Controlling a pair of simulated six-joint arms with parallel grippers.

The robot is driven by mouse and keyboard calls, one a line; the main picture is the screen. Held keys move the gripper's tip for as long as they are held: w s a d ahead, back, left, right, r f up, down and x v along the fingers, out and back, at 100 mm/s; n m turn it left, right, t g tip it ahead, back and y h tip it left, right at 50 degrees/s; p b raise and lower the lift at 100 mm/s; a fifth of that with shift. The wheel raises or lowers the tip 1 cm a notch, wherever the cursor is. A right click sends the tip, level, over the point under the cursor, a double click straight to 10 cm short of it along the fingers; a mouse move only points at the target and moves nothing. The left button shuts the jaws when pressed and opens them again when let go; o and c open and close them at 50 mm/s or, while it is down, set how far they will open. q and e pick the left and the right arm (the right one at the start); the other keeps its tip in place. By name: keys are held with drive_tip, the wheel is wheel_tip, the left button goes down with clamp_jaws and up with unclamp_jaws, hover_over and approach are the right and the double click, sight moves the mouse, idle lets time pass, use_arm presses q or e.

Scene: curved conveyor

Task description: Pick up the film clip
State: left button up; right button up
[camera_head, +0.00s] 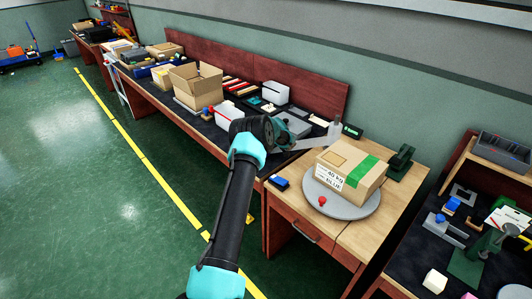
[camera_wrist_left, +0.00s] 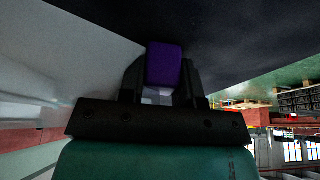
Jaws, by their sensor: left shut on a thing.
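In the left wrist view my left gripper (camera_wrist_left: 163,85) is shut on a small purple block (camera_wrist_left: 164,63), which sits between its two dark fingers. The block may be the film clip, but its shape does not show clearly enough to tell. In the head view my left arm reaches over the long dark workbench, and my left gripper (camera_head: 287,140) is at its near right end, partly hidden by the wrist. The purple block cannot be made out there. My right gripper is in neither view.
An open cardboard box (camera_head: 196,86) and a white container (camera_head: 229,114) stand on the bench left of the gripper. To the right, a taped carton (camera_head: 345,172) sits on a round grey plate (camera_head: 353,207). A dark blue item (camera_head: 279,183) lies at the wooden table's left edge.

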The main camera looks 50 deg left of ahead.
use_arm(q)
drive_tip(key=shift+r, duration=0.1)
wheel_tip(320, 180, up, 3)
drive_tip(key=shift+r, duration=0.15)
drive_tip(key=s+d+r, duration=0.1)
drive_tip(key=s+d, duration=0.9)
drive_tip(key=d, duration=0.2)
drive_tip(key=shift+s+r, duration=0.25)
drive_tip(key=shift+s, duration=0.05)
idle(0.4)
drive_tip(key=w+d+r+m+t+h, duration=0.1)
drive_tip(key=w+d+r+m, duration=0.15)
drive_tip(key=d, duration=0.85)
drive_tip(key=w+d+r+m+t, duration=0.15)
drive_tip(key=d+m, duration=0.25)
drive_tip(key=d, duration=0.6)
drive_tip(key=w+d+r+m+t+h, duration=0.1)
drive_tip(key=d+r+m, duration=0.15)
drive_tip(key=d, duration=0.85)
drive_tip(key=s+d+m, duration=0.3)
drive_tip(key=d, duration=0.4)
drive_tip(key=s+d+f+m, duration=0.1)
drive_tip(key=s+d+f, duration=0.1)
drive_tip(key=s, duration=0.6)
drive_tip(key=shift+d+f+h, duration=0.4)
drive_tip(key=shift+d, duration=0.05)
